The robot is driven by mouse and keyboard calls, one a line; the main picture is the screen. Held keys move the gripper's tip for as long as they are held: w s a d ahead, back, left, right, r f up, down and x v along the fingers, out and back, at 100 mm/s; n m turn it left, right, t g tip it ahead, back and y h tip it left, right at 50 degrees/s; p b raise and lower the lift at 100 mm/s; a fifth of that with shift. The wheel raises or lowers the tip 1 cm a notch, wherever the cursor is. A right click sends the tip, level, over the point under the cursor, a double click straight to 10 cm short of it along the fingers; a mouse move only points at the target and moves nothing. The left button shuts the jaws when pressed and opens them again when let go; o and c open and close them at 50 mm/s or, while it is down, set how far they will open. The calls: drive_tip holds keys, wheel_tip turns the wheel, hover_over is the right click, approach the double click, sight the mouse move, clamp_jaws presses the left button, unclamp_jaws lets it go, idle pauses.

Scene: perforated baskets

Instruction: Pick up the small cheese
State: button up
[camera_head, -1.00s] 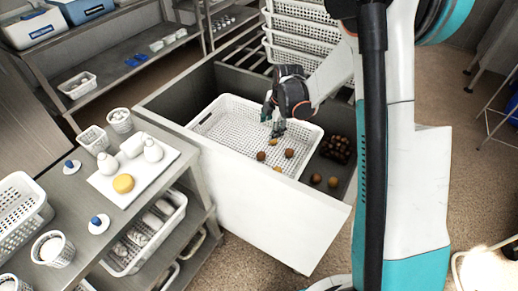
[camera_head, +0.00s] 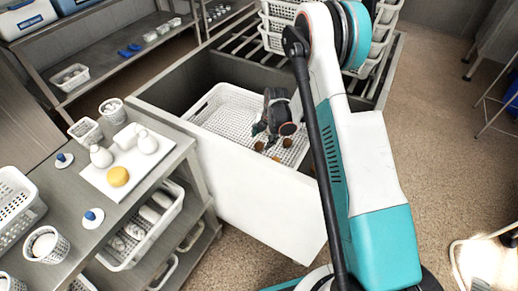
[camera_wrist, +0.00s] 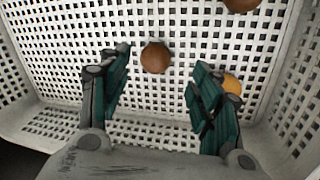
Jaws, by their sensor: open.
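Several small round pieces that may be cheeses lie in the white perforated basket (camera_head: 213,108). A brown one shows in the wrist view (camera_wrist: 155,57), beyond and between my gripper's fingers. A yellow one (camera_wrist: 232,85) is partly hidden behind the right finger. Another brown one (camera_wrist: 240,4) is cut off at the top edge. In the head view a brown piece (camera_head: 287,142) and a yellow piece (camera_head: 277,158) lie near my gripper (camera_head: 264,134). My gripper also shows in the wrist view (camera_wrist: 161,68), open and empty, inside the basket above its floor.
The basket sits in a grey bin with a white front panel (camera_head: 250,190). Its walls stand close around my gripper. On the left table (camera_head: 130,195), a yellow cheese wheel (camera_head: 118,176) and white bottles stand on a white board (camera_head: 95,179). Stacked crates (camera_head: 278,25) stand behind.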

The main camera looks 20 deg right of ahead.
sight(260, 144)
drive_tip(key=shift+b+x, duration=1.5)
drive_tip(key=shift+x, duration=1.45)
drive_tip(key=shift+w+a+r, duration=0.1)
drive_tip(key=shift+w+a, duration=0.05)
drive_tip(key=shift+a, duration=0.05)
drive_tip(key=c, duration=1.1)
